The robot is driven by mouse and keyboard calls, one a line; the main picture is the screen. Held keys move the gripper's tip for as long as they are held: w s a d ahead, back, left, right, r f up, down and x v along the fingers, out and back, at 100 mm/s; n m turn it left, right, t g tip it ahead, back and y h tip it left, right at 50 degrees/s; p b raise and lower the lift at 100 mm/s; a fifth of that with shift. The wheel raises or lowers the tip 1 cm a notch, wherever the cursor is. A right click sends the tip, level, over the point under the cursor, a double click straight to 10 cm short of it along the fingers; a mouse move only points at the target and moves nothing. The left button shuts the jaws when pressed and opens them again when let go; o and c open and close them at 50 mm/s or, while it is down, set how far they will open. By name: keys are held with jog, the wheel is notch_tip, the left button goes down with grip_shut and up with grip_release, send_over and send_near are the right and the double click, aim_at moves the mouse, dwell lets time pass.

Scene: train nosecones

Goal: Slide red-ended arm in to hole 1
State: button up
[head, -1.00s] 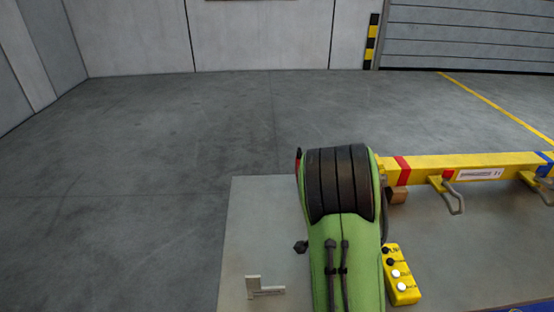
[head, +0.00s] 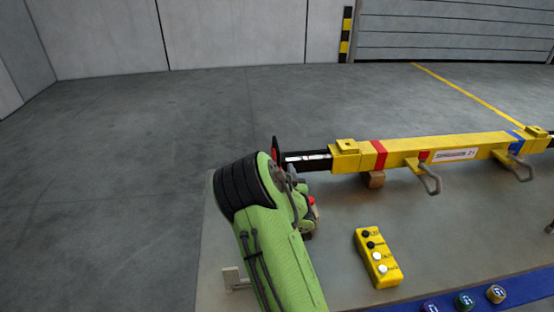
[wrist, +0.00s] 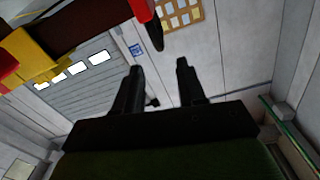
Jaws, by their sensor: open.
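The red-ended arm (head: 308,161) is a black bar with white markings. It sticks out of the left end of the yellow beam (head: 400,154), and its red end plate (head: 276,152) stands at the far left. Only part of it is out; the rest is inside the beam. A red band (head: 379,154) circles the beam. My gripper (wrist: 157,65) is open and empty in the wrist view, with the bar (wrist: 75,12) and the plate (wrist: 142,10) along the top edge, apart from the fingers. In the head view my green arm hides most of the gripper.
The beam rests on a wooden block (head: 376,180) over a grey table (head: 330,265). Metal handles (head: 432,180) hang in front of it. A yellow button box (head: 377,259) and coloured buttons (head: 465,301) stand nearer. The floor (head: 120,160) to the left is clear.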

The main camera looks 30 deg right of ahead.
aim_at(279, 154)
jog(key=b+x, duration=0.2)
jog(key=x, duration=0.9)
jog(key=shift+s, duration=0.1)
grip_shut()
